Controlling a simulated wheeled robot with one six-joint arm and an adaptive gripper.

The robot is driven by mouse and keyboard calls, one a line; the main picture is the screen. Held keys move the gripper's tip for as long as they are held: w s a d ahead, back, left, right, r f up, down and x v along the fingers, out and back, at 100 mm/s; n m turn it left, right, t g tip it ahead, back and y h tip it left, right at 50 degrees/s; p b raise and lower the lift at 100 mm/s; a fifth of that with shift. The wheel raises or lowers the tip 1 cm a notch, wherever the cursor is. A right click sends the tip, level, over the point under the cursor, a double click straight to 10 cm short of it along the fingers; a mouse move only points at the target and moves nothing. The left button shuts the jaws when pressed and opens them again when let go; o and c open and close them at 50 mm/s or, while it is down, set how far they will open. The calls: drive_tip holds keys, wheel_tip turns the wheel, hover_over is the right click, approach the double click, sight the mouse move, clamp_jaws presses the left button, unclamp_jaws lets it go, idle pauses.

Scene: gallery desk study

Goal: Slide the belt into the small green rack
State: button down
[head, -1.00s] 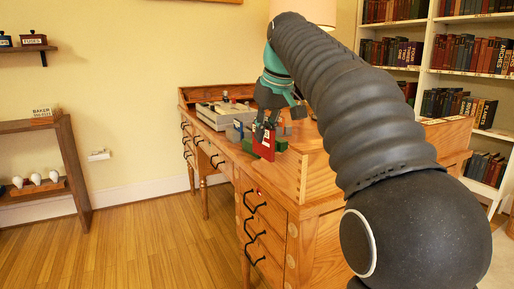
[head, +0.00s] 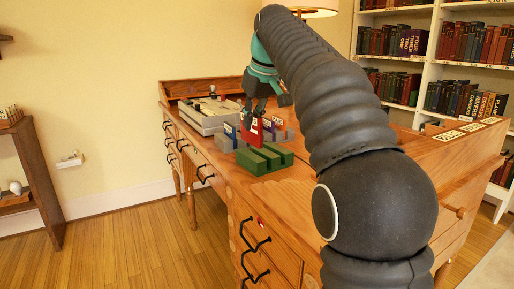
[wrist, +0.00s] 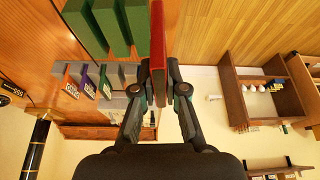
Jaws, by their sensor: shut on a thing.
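My gripper (head: 256,112) is shut on a thin red book-like slab (head: 253,134), the only thing I see that could be the belt; its lettering is too small to read. In the wrist view the slab (wrist: 158,48) stands edge-on between the fingertips (wrist: 160,92). The small green rack (head: 265,159), with upright dividers and slots, sits on the desk just in front of the slab in the head view. In the wrist view the rack (wrist: 103,18) lies left of the slab. The slab appears outside the slots; I cannot tell whether it touches the rack.
A grey rack (head: 226,142) holding several coloured books, purple (wrist: 84,74) among them, stands behind the green rack. A pale grey device (head: 205,114) sits farther back on the wooden desk (head: 225,170). The desk's raised back section is to the right. A black-and-gold cylinder (wrist: 35,148) shows in the wrist view.

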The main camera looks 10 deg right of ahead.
drive_tip(key=shift+w+d+f+b, duration=0.25)
drive_tip(key=shift+w+d+f, duration=0.25)
drive_tip(key=shift+w+f, duration=0.95)
drive_tip(key=shift+w+d+f+b, duration=0.2)
drive_tip(key=shift+w+d+f, duration=0.3)
drive_tip(key=shift+w+f, duration=0.95)
drive_tip(key=shift+w+d+f+b, duration=0.25)
drive_tip(key=shift+w+d+f, duration=0.25)
drive_tip(key=shift+w+f, duration=0.95)
drive_tip(key=shift+s+f, duration=0.35)
drive_tip(key=c, duration=1.7)
unclamp_jaws()
drive_tip(key=shift+f, duration=0.1)
drive_tip(key=o, duration=0.5)
drive_tip(key=shift+p+v, duration=1.8)
drive_tip(key=shift+v, duration=4.4)
